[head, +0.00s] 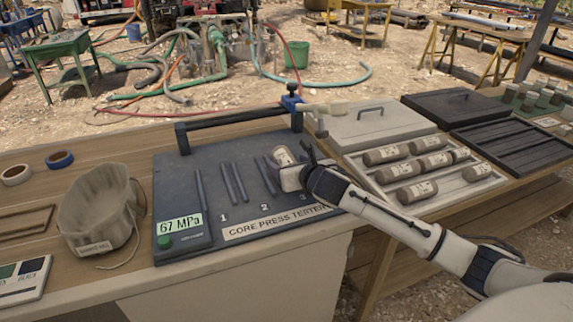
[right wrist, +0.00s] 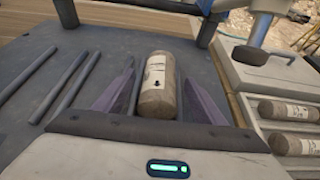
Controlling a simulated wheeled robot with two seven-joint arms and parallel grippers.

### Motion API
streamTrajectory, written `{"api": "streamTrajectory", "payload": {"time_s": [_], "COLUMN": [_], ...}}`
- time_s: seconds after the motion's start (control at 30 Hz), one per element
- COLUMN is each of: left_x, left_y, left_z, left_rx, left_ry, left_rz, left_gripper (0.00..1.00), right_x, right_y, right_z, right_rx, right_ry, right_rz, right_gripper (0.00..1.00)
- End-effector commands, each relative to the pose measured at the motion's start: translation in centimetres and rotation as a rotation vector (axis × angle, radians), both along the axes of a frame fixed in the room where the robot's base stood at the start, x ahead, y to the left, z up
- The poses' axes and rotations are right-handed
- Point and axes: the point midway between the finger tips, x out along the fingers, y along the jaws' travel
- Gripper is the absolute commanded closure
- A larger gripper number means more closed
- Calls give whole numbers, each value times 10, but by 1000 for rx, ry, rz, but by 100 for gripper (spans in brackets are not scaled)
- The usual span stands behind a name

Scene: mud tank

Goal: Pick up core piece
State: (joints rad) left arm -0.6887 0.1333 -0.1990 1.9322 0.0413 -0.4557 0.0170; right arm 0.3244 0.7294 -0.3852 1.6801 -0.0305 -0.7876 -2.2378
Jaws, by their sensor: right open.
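A grey-brown cylindrical core piece (head: 283,156) with a white label lies on the dark core press tester (head: 190,170), at its right side. In the right wrist view the core piece (right wrist: 158,85) lies lengthwise between the two dark fingers of my right gripper (right wrist: 159,92). The fingers are open, with a gap on each side of the core. In the head view my right gripper (head: 290,172) reaches over the core from the right and hides part of it. My left gripper is not in view.
A core tray (head: 440,190) with several labelled cores stands right of the tester. A tester bar (head: 235,120) crosses behind the core.

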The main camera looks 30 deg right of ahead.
Motion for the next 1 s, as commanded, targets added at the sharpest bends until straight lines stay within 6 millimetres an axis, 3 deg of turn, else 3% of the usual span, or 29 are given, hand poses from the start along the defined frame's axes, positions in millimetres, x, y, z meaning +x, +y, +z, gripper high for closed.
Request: {"api": "streamTrajectory", "payload": {"time_s": [0.27, 0.67, 1.0], "left_x": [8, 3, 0], "left_y": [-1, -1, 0], "left_z": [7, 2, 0], "left_rx": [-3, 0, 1], "left_ry": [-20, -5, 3], "left_rz": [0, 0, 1], "left_gripper": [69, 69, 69], "right_x": [4, 4, 4], "right_y": [-1, -1, -1], "right_z": [-2, 2, 7], "right_rx": [-1, -1, -1], "right_ry": [0, -7, -7], "right_rz": [1, 2, 2], "right_gripper": [36, 100, 100]}}
